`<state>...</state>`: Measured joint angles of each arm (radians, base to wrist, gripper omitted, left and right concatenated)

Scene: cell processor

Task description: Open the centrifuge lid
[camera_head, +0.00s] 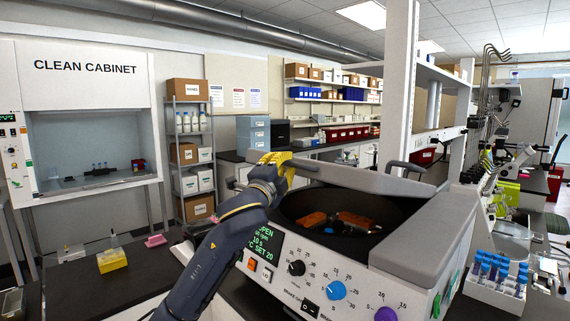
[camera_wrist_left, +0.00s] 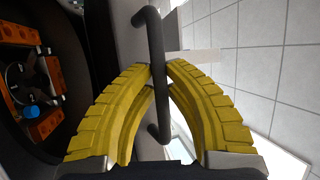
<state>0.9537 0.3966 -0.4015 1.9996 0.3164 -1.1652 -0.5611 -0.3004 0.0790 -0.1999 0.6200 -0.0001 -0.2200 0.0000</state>
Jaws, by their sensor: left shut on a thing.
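The centrifuge (camera_head: 340,262) stands on the dark bench in the head view, with dials and a display reading OPEN. Its grey lid (camera_head: 370,183) is raised at least partly, and the dark bowl with an orange rotor (camera_head: 345,222) shows below it. My left gripper (camera_head: 277,160) is at the lid's left end. In the left wrist view its yellow fingers (camera_wrist_left: 163,70) are shut on the dark lid handle (camera_wrist_left: 153,100), one on each side of it. The rotor (camera_wrist_left: 30,80) also shows at the left there. My right gripper is not in view.
A rack of blue-capped tubes (camera_head: 497,279) stands at the right of the centrifuge. A yellow tube rack (camera_head: 112,261) and a pink item (camera_head: 155,241) sit on the bench at the left. A clean cabinet (camera_head: 85,130) stands behind them.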

